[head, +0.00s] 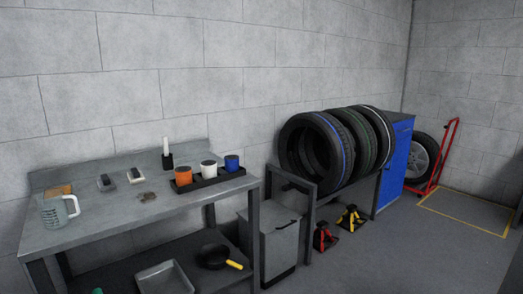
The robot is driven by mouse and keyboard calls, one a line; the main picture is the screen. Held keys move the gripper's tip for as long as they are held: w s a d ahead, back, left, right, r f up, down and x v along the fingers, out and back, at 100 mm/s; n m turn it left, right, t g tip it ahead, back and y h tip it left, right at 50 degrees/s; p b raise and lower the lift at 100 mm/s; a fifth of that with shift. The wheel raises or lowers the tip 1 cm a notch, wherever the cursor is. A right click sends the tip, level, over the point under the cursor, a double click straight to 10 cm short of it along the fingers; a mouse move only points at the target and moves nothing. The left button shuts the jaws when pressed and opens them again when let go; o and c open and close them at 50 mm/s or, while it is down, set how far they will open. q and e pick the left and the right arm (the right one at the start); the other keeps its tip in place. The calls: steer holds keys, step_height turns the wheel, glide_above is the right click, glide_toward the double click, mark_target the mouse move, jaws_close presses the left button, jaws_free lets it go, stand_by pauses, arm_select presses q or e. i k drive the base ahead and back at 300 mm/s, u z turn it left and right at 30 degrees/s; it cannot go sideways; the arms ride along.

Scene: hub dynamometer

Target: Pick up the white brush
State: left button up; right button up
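A grey workbench (102,221) stands against the wall at the left. On it lie two small block-shaped items side by side: one with a white top (135,174) and dark parts, and a darker grey one (105,183) to its left. Behind them to the right, a white upright stick-like piece (166,146) rises from a black base (167,162). I cannot tell for certain which white item is the brush. Neither of my grippers is in view.
A black tray (208,182) holds orange, white and blue cups. A clear jug (58,212) stands at the bench's left end. A pan (214,256) and metal tray (164,279) sit on the lower shelf. Tyres (318,151) fill a rack at right. Floor at right is open.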

mark_target(166, 144)
steer(key=z, duration=0.45)
steer(key=i, duration=2.55)
steer(key=u, duration=3.1)
